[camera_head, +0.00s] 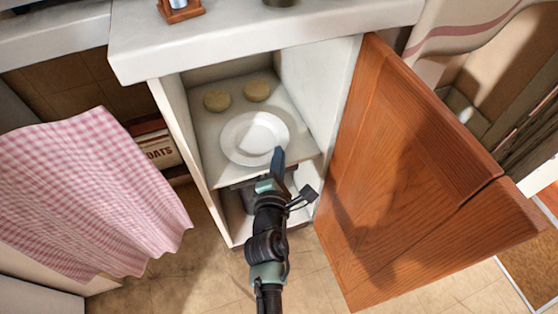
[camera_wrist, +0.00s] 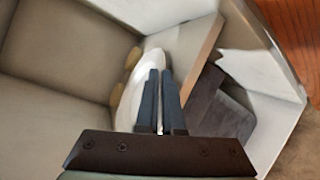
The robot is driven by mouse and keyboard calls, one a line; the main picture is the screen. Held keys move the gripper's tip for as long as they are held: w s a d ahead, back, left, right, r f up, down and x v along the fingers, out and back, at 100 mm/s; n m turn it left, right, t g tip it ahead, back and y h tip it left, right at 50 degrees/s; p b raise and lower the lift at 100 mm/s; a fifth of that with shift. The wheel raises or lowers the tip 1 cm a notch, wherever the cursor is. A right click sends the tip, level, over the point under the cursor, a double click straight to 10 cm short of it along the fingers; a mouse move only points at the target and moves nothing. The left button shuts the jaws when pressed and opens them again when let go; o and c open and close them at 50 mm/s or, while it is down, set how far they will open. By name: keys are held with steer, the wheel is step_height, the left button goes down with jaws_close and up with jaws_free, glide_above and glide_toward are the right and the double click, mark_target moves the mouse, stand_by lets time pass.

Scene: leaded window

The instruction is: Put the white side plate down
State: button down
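The white side plate (camera_head: 246,136) is inside the open cabinet, face up and about level, over the front part of the upper shelf (camera_head: 209,150). I cannot tell whether its underside touches the shelf. My gripper (camera_head: 279,153) reaches in from the front and is at the plate's right front rim. In the wrist view the plate (camera_wrist: 129,103) shows nearly edge-on beside the fingers (camera_wrist: 161,74). The fingers are close together with a thin pale sliver between them, and they appear shut on the rim. The exact contact is partly hidden by the fingers.
Two round tan buns (camera_head: 216,100) (camera_head: 257,91) lie on the shelf behind the plate. A wooden door (camera_head: 410,170) stands open on the right. A dark object (camera_wrist: 222,108) is in the compartment below. A pink checked cloth (camera_head: 90,190) hangs at left.

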steer(key=shift+r, duration=0.15)
steer(key=c, duration=1.3)
jaws_free()
steer(key=p+v, duration=0.2)
steer(key=v, duration=1)
steer(key=shift+d+p, duration=0.1)
steer(key=shift+p, duration=0.3)
